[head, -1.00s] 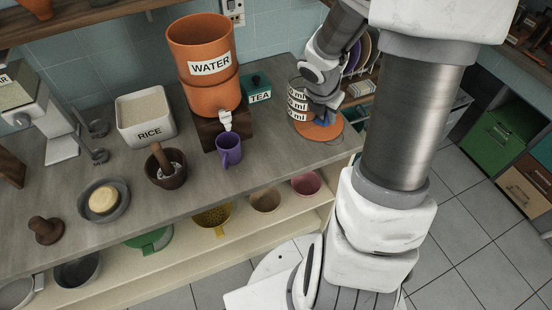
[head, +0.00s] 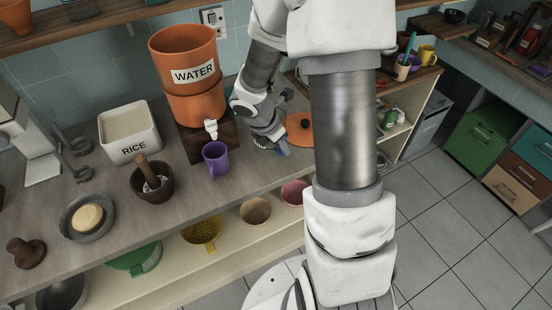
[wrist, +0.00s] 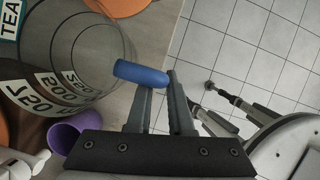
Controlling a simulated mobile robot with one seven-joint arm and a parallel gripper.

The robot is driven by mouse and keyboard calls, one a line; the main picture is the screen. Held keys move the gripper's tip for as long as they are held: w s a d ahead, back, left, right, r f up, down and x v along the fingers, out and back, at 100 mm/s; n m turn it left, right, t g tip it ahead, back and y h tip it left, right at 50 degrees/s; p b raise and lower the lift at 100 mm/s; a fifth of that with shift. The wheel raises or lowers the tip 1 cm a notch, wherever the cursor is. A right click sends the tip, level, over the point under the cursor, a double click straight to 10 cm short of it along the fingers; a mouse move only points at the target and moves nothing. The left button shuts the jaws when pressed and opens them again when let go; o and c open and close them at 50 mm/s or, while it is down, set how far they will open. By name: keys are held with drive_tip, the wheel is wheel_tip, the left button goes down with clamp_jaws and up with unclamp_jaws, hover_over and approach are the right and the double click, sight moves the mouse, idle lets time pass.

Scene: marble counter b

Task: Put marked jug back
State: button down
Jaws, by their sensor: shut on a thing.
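The marked jug (wrist: 68,50) is clear, with white labels of black numbers, and fills the left of the wrist view. Its blue handle (wrist: 141,74) lies between the fingertips of my gripper (wrist: 160,84), which is shut on it. In the head view, my gripper (head: 279,143) is at the front of the counter, right of the purple mug and left of the orange disc. A bit of blue handle shows there; my wrist hides most of the jug. I cannot tell from these views whether the jug touches the counter.
The orange disc (head: 300,129) lies on the counter (head: 110,192). Left of my gripper are a purple mug (head: 215,160), the orange WATER dispenser (head: 185,60), a mortar (head: 152,182) and the RICE box (head: 130,135). A shelf below holds several bowls.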

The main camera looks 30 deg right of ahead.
drive_tip(key=shift+w+a+f, duration=0.35)
drive_tip(key=shift+a+f, duration=0.1)
drive_tip(key=shift+a, duration=0.05)
drive_tip(key=shift+f+b, duration=0.45)
drive_tip(key=shift+f, duration=1.45)
drive_tip(key=shift+f, duration=0.15)
drive_tip(key=c, duration=0.8)
unclamp_jaws()
